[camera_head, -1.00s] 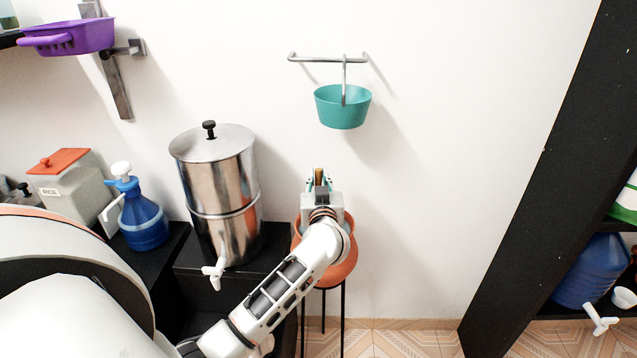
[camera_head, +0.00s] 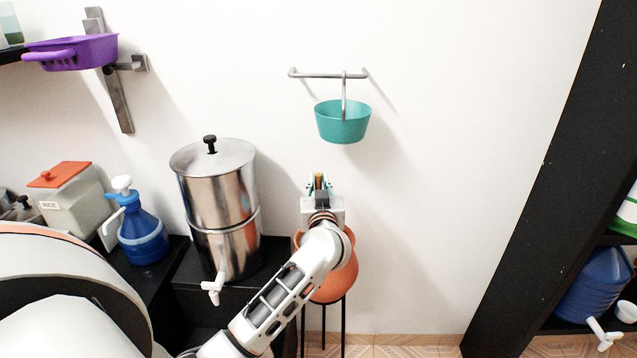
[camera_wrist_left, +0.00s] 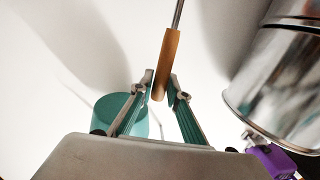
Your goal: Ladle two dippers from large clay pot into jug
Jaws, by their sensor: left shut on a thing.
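My left gripper (camera_head: 319,184) is shut on a wooden handle (camera_head: 319,179) in front of the white wall. In the left wrist view the handle (camera_wrist_left: 168,62) stands between the two fingers, with a thin metal rod beyond it. The dipper's cup does not show. The orange clay pot (camera_head: 343,281) is on a black stand, partly hidden by my left arm and gripper. Its inside is hidden. A blue jug-like container with a white pump top (camera_head: 143,241) stands at the left; I cannot tell whether it is the task's jug. My right gripper is not in view.
A steel cylinder with a tap (camera_head: 217,200) stands left of the pot. A teal bucket (camera_head: 342,125) hangs from a wall rail above the gripper. A purple basket (camera_head: 80,52) is at upper left. A black slanted post (camera_head: 540,180) stands at right.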

